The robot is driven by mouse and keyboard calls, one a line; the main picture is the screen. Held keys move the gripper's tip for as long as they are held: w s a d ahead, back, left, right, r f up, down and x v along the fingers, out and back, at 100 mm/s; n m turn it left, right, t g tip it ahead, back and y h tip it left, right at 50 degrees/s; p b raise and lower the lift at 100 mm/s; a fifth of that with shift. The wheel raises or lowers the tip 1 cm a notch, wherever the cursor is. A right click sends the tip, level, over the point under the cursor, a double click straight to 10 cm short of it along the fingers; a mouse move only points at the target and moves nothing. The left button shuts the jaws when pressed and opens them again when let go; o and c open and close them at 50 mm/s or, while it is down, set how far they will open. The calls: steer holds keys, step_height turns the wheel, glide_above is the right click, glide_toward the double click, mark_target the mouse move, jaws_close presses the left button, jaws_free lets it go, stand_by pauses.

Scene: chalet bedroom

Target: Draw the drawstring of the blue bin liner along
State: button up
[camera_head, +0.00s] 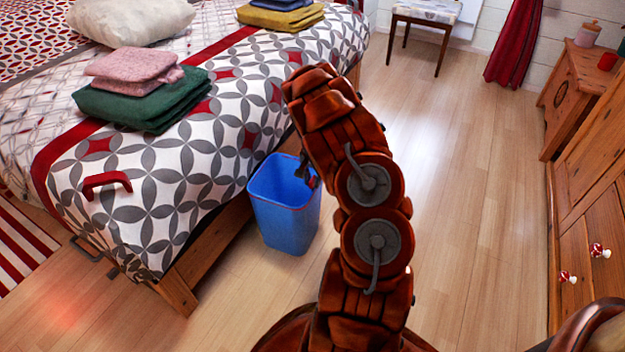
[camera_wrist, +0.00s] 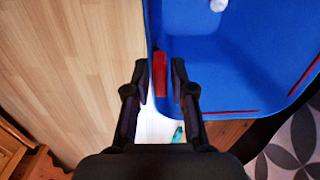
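The blue bin (camera_head: 285,222) stands on the floor beside the bed. Its blue lined inside fills the upper right of the wrist view (camera_wrist: 225,75). A red drawstring loop (camera_wrist: 160,75) shows at the bin's left edge, and thin red strips also show along the right (camera_wrist: 306,76) and lower edges. My gripper (camera_wrist: 160,78) is at that left edge, its two dark fingers apart on either side of the red loop, with narrow gaps visible. In the head view my gripper (camera_head: 308,175) is at the bin's right rim, small and partly hidden by my arm.
A small white object (camera_wrist: 218,5) lies inside the bin. The bed (camera_head: 175,215) stands close on the left, with folded towels (camera_head: 140,100) and a red handle-shaped object (camera_head: 107,184) on it. A wooden dresser (camera_head: 590,215) stands at right. The floor between is clear.

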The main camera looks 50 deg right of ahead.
mark_target(313, 178)
jaws_close()
steer(key=shift+r, duration=0.1)
step_height(313, 178, up, 2)
steer(key=shift+r+p, duration=0.15)
steer(key=shift+p, duration=0.5)
stand_by(0.9)
steer(key=shift+o, duration=2)
jaws_free()
step_height(313, 178, up, 12)
